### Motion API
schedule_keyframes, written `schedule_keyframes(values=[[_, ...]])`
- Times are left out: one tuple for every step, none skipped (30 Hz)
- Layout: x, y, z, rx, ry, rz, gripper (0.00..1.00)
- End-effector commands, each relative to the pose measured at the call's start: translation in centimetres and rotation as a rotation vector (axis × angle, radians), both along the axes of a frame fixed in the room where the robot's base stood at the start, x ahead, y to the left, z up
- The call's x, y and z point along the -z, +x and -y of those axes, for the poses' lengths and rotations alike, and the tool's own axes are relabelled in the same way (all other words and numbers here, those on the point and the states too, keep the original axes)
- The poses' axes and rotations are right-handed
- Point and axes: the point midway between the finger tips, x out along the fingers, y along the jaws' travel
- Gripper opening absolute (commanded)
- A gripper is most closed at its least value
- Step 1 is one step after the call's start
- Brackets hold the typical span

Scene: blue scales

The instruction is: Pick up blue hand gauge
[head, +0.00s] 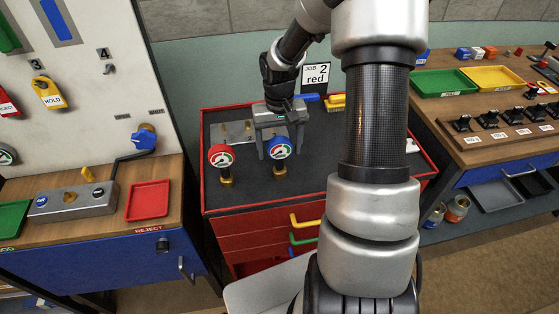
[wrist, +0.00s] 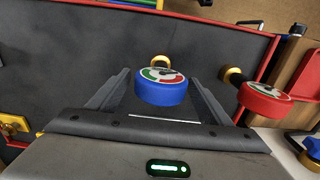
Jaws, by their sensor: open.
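The blue hand gauge (head: 280,147) has a blue rim, a white, red and green dial and a brass stem. It stands upright on the dark top of the red tool cabinet (head: 320,200). My gripper (head: 280,153) is open above the cabinet, with one finger on each side of the blue gauge. In the wrist view the blue gauge (wrist: 161,92) lies between the two spread fingers, with a gap on both sides. A red gauge (head: 221,155) stands to its left in the head view, outside the fingers; it also shows at right in the wrist view (wrist: 264,101).
A metal plate (head: 232,132) lies behind the gauges. A "JOB 2 red" sign (head: 316,77) stands at the back. Blue and yellow-handled items lie near it. My arm covers the cabinet's right part. Workbenches with trays flank the cabinet, including a red tray (head: 148,200) at left.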

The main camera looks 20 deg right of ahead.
Motion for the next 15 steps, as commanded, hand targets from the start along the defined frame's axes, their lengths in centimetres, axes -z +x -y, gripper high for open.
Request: schedule_keyframes(values=[[0.7, -0.2, -0.1, -0.001, 0.002, -0.004, 0.73], [1.2, -0.4, -0.1, -0.001, 0.002, -0.005, 0.73], [1.9, -0.5, -0.2, 0.000, 0.002, -0.006, 0.73], [2.3, -0.6, -0.2, 0.000, 0.003, -0.005, 0.73], [2.8, -0.7, -0.2, -0.002, 0.002, -0.006, 0.73], [3.4, -0.7, -0.2, -0.001, 0.002, -0.005, 0.73], [3.8, -0.6, -0.2, 0.000, 0.003, -0.003, 0.73], [4.1, -0.6, -0.2, 0.000, 0.003, -0.004, 0.73], [4.4, -0.6, -0.2, -0.001, 0.002, -0.003, 0.73], [4.6, -0.6, -0.2, -0.002, 0.002, -0.003, 0.73], [4.7, -0.6, -0.2, -0.001, 0.001, -0.002, 0.73], [4.7, -0.6, -0.2, -0.001, 0.001, -0.001, 0.73], [4.8, -0.6, -0.2, -0.001, 0.001, 0.000, 0.73], [4.7, -0.6, -0.2, -0.001, 0.001, 0.000, 0.73], [4.7, -0.5, -0.2, -0.001, 0.001, 0.000, 0.73]])
